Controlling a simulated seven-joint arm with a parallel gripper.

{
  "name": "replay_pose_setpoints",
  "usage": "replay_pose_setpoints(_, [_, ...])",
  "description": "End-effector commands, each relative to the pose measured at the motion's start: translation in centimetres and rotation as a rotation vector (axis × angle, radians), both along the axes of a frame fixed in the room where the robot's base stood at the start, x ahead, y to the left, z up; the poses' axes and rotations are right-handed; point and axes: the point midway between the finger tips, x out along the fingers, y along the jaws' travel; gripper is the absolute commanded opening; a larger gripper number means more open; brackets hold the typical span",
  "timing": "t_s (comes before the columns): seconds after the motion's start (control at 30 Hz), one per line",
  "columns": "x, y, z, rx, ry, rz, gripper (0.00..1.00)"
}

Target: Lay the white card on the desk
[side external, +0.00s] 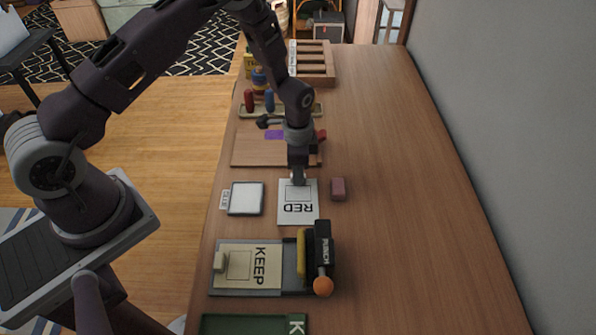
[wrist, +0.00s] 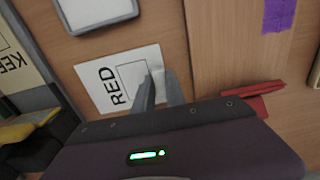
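The white card (side external: 298,212) is marked RED and has an outlined square. It lies flat at or just above the desk (side external: 400,190); I cannot tell whether it touches. It also shows in the wrist view (wrist: 112,98). My gripper (side external: 297,178) points down at the card's far edge in the side view. In the wrist view my gripper (wrist: 160,80) has its two fingers close together over the card's right edge, with a small gap and something pale between the tips. Whether they grip the card is unclear.
A white-topped pad (side external: 245,198) lies left of the card, a pink block (side external: 338,188) right of it. A tray with a KEEP card (side external: 250,268) and a black punch (side external: 322,245) stand nearer. A wooden board (side external: 262,150) lies beyond. The desk's right side is clear.

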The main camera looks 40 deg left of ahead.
Motion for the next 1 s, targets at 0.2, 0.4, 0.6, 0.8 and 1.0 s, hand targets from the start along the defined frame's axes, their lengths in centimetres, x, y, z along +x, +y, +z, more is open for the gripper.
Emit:
replay_pose_setpoints(0.2, [0.0, 0.0, 0.0, 0.000, 0.000, 0.000, 0.37])
replay_pose_setpoints(0.4, [0.0, 0.0, 0.1, 0.000, 0.000, 0.001, 0.37])
replay_pose_setpoints(0.6, [0.1, 0.0, 2.9, 0.000, -0.004, 0.001, 0.37])
replay_pose_setpoints(0.8, [0.2, 0.0, 8.3, -0.001, -0.006, 0.001, 0.37])
replay_pose_setpoints(1.0, [0.1, 0.0, 11.7, 0.000, -0.003, 0.001, 0.37])
